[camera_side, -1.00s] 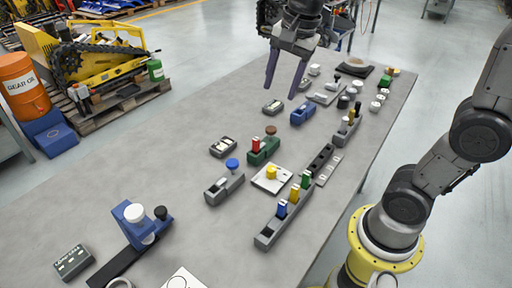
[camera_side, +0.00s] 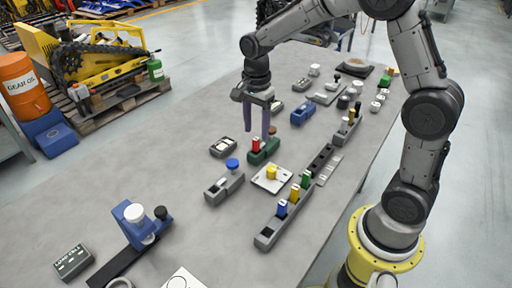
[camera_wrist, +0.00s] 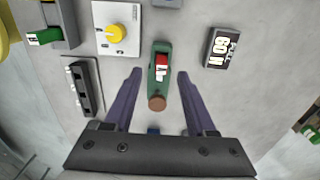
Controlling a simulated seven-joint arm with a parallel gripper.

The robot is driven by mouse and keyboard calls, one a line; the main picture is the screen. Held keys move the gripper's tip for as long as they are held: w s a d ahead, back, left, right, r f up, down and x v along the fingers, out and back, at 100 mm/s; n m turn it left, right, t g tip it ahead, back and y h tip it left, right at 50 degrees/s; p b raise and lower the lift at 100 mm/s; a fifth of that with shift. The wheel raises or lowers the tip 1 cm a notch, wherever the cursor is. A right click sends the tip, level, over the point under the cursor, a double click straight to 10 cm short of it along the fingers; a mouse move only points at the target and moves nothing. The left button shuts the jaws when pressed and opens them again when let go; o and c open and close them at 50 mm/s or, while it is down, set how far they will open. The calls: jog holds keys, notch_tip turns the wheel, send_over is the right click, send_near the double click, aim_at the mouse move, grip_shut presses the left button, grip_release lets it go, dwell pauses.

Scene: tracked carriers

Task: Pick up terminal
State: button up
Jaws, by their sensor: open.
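No thing is plainly marked as the terminal. A green carrier (camera_side: 264,155) with an upright red block (camera_side: 256,146) stands near the middle of the table, below my gripper. In the wrist view the green carrier (camera_wrist: 161,88) bears the labelled red block (camera_wrist: 161,66) and a round brown knob (camera_wrist: 156,103). My gripper (camera_side: 257,135) is open, with its purple fingers pointing down. In the wrist view my gripper (camera_wrist: 159,74) has the green carrier showing between its fingers. Nothing is held. I cannot tell the exact height of the fingertips above it.
A white plate with a yellow knob (camera_side: 272,174), a grey block with a blue knob (camera_side: 225,187) and a dark labelled block (camera_side: 223,148) stand close by. A long grey rack (camera_side: 268,236) holds coloured blocks. A blue fixture (camera_side: 135,229) stands front left.

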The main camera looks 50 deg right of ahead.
aim_at(256, 139)
jog(key=shift+w+f, duration=0.1)
jog(key=shift+f, duration=2.75)
grip_shut()
